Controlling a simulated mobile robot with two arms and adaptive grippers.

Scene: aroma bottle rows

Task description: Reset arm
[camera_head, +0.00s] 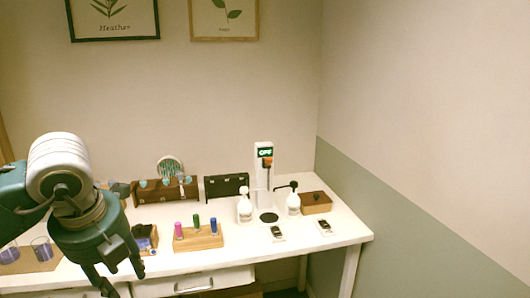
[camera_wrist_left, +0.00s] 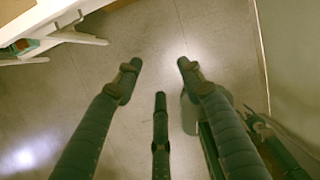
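My left gripper (camera_head: 122,282) hangs down in front of the white table's left front edge in the head view. In the left wrist view its fingers (camera_wrist_left: 159,78) are spread wide with only bare floor between them, so it is open and empty. A dark jointed shape (camera_wrist_left: 262,128) at the right of the left wrist view looks like part of my right arm and gripper, but its fingers are not clear. My right gripper does not show in the head view.
The white table (camera_head: 335,238) holds a wooden block (camera_head: 198,243) with pink, green and blue bottles. Two white pump bottles (camera_head: 245,208) (camera_head: 293,204) flank a white dispenser (camera_head: 264,175). A brown box (camera_head: 316,203) sits at right. The floor (camera_wrist_left: 150,30) beneath the left gripper is clear.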

